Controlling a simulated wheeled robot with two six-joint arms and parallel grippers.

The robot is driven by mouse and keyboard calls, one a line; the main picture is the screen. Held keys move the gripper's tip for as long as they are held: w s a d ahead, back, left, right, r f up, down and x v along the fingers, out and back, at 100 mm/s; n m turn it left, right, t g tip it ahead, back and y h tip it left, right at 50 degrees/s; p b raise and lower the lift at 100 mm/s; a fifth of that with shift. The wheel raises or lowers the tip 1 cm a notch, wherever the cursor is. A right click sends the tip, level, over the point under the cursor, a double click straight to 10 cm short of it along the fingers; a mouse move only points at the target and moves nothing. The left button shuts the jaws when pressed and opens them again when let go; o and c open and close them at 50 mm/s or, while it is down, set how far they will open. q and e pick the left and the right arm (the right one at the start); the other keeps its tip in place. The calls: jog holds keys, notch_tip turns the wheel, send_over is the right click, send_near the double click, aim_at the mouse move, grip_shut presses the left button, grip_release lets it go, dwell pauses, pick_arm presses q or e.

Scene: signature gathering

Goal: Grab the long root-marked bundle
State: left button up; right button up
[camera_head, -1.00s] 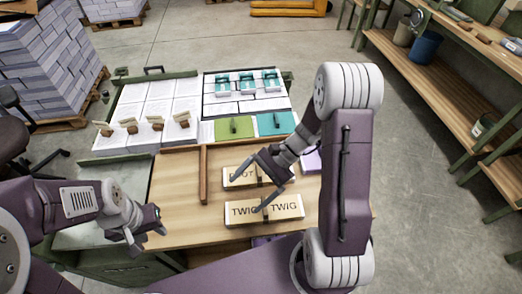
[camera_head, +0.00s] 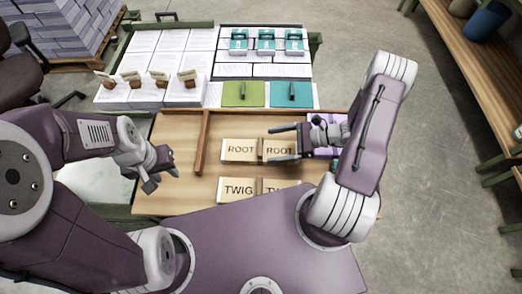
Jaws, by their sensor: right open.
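The long pale wooden bundle marked ROOT (camera_head: 238,150) lies on the wooden tabletop in the head view, with a dark band across its middle. My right gripper (camera_head: 272,144) is open and comes in from the right over the ROOT bundle's right half. Its two fingers point left, one near the bundle's far edge and one near its front edge. I cannot tell whether they touch it. My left gripper (camera_head: 162,181) looks open and empty, left of the bundles and near the table's left edge.
A similar bundle marked TWIG (camera_head: 238,190) lies in front, its right part hidden by my body. A brown divider strip (camera_head: 201,145) stands to the left. Green (camera_head: 243,94) and teal (camera_head: 290,94) pads lie behind. A purple item (camera_head: 313,121) is partly hidden by my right gripper.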

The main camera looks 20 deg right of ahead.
aim_at(260, 145)
jog(key=shift+a, duration=0.55)
jog(key=x, duration=0.4)
jog(key=shift+w+a+f, duration=0.2)
jog(key=shift+w+a, duration=0.05)
jog(key=shift+a, duration=0.05)
jog(key=c, duration=1.9)
